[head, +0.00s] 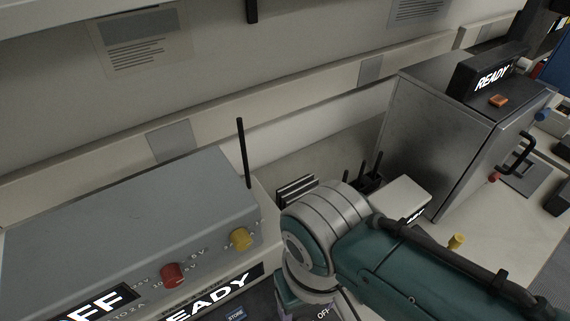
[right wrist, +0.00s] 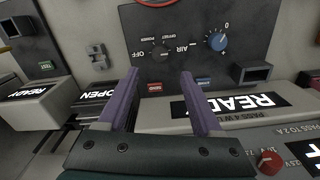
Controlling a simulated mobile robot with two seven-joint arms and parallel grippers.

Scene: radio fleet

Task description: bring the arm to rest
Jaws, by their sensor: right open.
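My right arm (head: 370,260) comes into the head view from the lower right and bends at a grey and green joint. Its gripper is mostly hidden behind that joint at the bottom edge. In the right wrist view my right gripper (right wrist: 158,105) shows two purple fingers, spread apart with nothing between them. They point at a dark panel (right wrist: 190,68) with a blue knob (right wrist: 217,41), a black OFF-AIR knob and a red button (right wrist: 155,87). I cannot tell whether the fingers touch anything. My left gripper is not in view.
A grey box (head: 130,215) with red and yellow knobs and an upright antenna (head: 243,153) stands at left. A metal cabinet (head: 440,130) with a READY display (head: 491,77) stands at right. A small pale box (head: 402,200) sits between, close to my arm.

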